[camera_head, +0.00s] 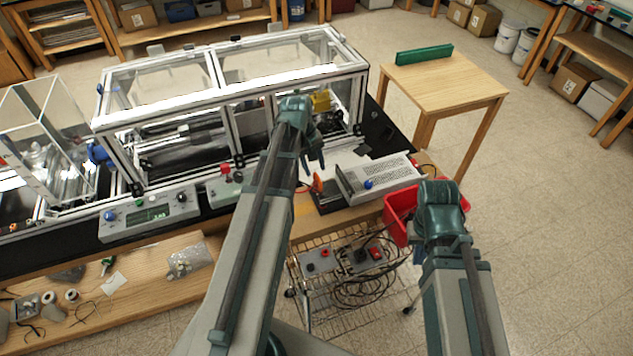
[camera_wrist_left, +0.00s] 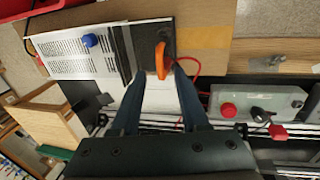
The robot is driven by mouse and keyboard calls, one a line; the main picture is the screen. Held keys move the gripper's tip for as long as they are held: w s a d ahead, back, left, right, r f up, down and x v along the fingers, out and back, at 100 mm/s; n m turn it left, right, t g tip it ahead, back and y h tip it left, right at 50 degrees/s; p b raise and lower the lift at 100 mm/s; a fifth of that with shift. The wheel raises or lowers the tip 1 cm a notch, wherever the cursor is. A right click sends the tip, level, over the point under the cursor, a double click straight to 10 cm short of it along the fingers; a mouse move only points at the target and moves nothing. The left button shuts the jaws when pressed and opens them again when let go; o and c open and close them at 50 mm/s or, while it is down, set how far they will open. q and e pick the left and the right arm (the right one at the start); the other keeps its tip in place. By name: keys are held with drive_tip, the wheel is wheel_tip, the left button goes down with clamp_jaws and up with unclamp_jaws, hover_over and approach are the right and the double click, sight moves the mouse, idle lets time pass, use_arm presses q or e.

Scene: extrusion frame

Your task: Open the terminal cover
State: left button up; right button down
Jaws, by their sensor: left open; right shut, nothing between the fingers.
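A white vented box (camera_head: 380,178) with a blue knob lies on the bench. At its left end are a dark upright plate (camera_head: 345,187), which may be the terminal cover, and an orange piece (camera_head: 317,184). In the left wrist view the dark plate (camera_wrist_left: 122,52) stands beside the orange piece (camera_wrist_left: 161,60). My left gripper (camera_head: 316,160) is above this end, open and empty; its fingertips (camera_wrist_left: 166,78) appear close to the orange piece, but contact cannot be judged. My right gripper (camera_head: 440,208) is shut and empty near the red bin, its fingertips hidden.
A framed clear enclosure (camera_head: 230,85) stands behind the bench edge. A grey control box with a red button (camera_wrist_left: 262,103) is beside the vented box. A red bin (camera_head: 398,215) is at the bench's right end. A wooden table (camera_head: 450,85) stands back right.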

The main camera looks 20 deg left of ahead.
sight(318, 178)
use_arm(q)
drive_tip(key=shift+w+d+f+b, duration=0.15)
drive_tip(key=shift+f+b, duration=0.55)
drive_tip(key=shift+f, duration=0.25)
drive_tip(key=shift+w+d+f+b, duration=0.1)
drive_tip(key=shift+w+f+b, duration=0.05)
drive_tip(key=shift+f+b, duration=0.65)
drive_tip(key=shift+f, duration=0.1)
clamp_jaws()
